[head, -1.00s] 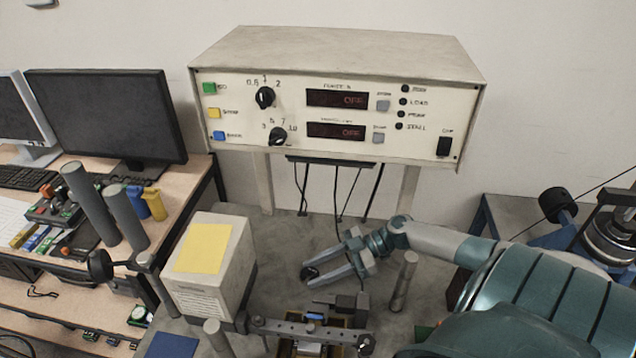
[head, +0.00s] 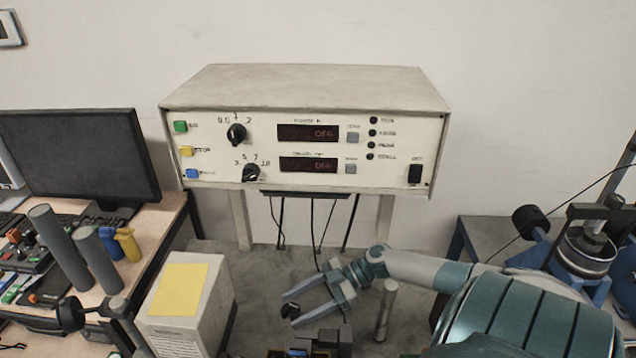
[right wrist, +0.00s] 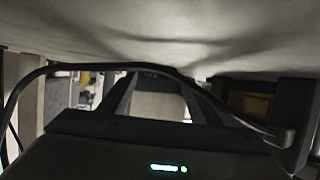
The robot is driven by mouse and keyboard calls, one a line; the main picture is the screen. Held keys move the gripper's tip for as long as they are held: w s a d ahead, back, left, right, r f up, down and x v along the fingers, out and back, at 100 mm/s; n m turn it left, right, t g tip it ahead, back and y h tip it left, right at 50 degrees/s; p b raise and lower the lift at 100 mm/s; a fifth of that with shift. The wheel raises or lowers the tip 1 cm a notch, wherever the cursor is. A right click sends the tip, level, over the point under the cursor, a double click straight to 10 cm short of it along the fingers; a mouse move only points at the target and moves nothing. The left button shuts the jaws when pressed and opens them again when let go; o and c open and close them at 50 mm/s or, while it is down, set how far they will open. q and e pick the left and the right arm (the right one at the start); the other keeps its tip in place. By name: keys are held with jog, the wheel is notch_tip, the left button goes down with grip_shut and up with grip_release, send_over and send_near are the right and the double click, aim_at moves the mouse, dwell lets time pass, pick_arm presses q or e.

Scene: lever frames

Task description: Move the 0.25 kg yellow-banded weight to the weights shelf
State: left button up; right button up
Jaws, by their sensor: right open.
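I cannot make out the yellow-banded weight or the weights shelf in either view. My right gripper (head: 288,307) is in the lower middle of the head view, below the control box. Its two fingers are apart and point to the left, with dark tips. No weight shows between them. In the right wrist view the dark gripper fingers (right wrist: 160,82) are spread, under a pale surface, and no weight can be made out there. My left gripper is not in view.
A cream control box (head: 300,90) stands on legs behind my right gripper, with cables hanging below. A pale block with a yellow sheet (head: 180,290) stands left of it. A grey post (head: 386,312) is close on its right. A monitor (head: 80,155) is far left.

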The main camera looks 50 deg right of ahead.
jog(key=shift+s+d, duration=0.1)
jog(key=shift+d, duration=0.05)
jog(key=shift+s+d+b, duration=0.15)
jog(key=shift+d+b, duration=0.15)
jog(key=shift+b, duration=0.2)
jog(key=b+v, duration=0.4)
jog(key=v, duration=0.5)
jog(key=shift+b, duration=0.4)
jog(key=shift+b+v, duration=0.3)
jog(key=shift+v, duration=0.8)
jog(key=shift+a+r, duration=0.15)
